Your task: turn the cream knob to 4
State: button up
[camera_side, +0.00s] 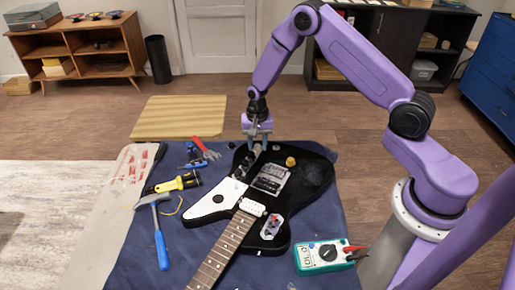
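The black electric guitar (312,180) with a white pickguard (212,205) lies on a blue cloth, its neck toward the bottom of the side view. A yellowish knob (290,161) stands on the body near its far end. I cannot tell whether this is the cream knob; its numbers are too small to read. My gripper (257,147) points down over the far edge of the body, left of the yellowish knob and apart from it. The gripper is too small to show whether its fingers are open or shut, and it hides what is directly beneath it.
On the blue cloth (325,222), a hammer (160,238), a yellow-black flashlight (178,183) and red-handled pliers (206,149) lie left of the guitar. A green multimeter (322,256) lies at the lower right. A wooden board (180,115) is behind.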

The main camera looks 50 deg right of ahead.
jog(key=c, duration=0.6)
jog(key=m, duration=0.5)
jog(key=shift+m, duration=0.3)
jog(key=m, duration=0.6)
jog(key=o, duration=0.6)
